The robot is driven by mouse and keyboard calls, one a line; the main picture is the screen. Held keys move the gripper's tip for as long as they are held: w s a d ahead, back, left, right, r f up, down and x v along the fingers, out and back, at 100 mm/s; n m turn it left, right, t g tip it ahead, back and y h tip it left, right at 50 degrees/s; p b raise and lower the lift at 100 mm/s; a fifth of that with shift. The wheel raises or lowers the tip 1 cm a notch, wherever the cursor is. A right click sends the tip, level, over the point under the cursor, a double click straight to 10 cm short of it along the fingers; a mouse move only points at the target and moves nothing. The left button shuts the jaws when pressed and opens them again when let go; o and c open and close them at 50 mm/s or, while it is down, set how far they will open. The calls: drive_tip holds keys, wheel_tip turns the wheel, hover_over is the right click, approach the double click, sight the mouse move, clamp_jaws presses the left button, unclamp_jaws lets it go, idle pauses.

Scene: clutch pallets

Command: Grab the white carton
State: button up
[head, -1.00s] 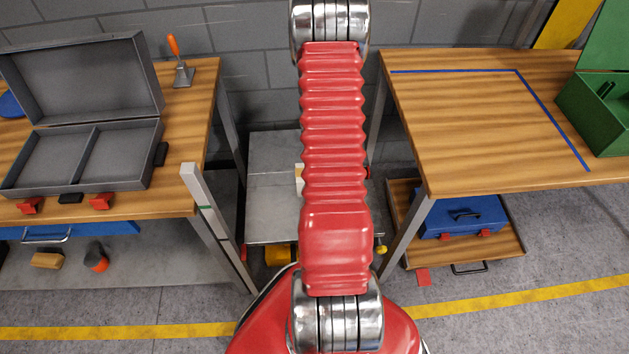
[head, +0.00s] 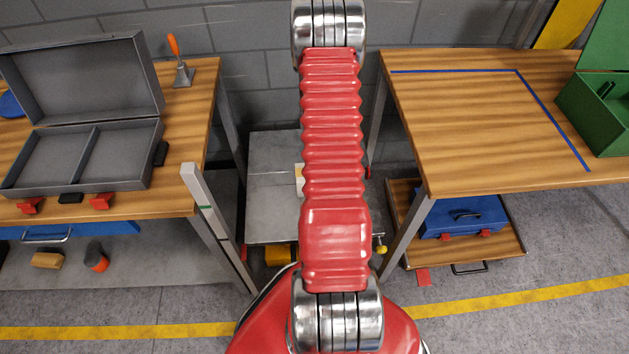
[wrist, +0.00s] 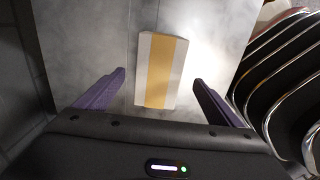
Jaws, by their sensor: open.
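The white carton (wrist: 143,70) lies on a grey metal surface in the wrist view, with a broad tan stripe along its length. My gripper (wrist: 160,95) is open, with one purple finger on each side of the carton's near end and a gap on both sides. I cannot tell how high the fingers are above the surface. In the head view only a pale sliver of the carton (head: 299,180) shows beside my red arm, which hides the rest and the gripper.
The low grey platform (head: 270,215) stands between two wooden benches. The left bench holds an open grey case (head: 90,180); the right bench (head: 480,130) has blue tape and a green box (head: 600,110). Curved dark ribs of my arm fill the wrist view's right side.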

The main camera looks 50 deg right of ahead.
drive_tip(key=shift+f, duration=2.7)
drive_tip(key=shift+w+a+f, duration=0.1)
drive_tip(key=shift+w+f, duration=0.05)
drive_tip(key=shift+f, duration=1.15)
drive_tip(key=shift+w+f, duration=0.15)
drive_tip(key=shift+f, duration=1.15)
drive_tip(key=shift+c, duration=0.3)
drive_tip(key=c, duration=1.4)
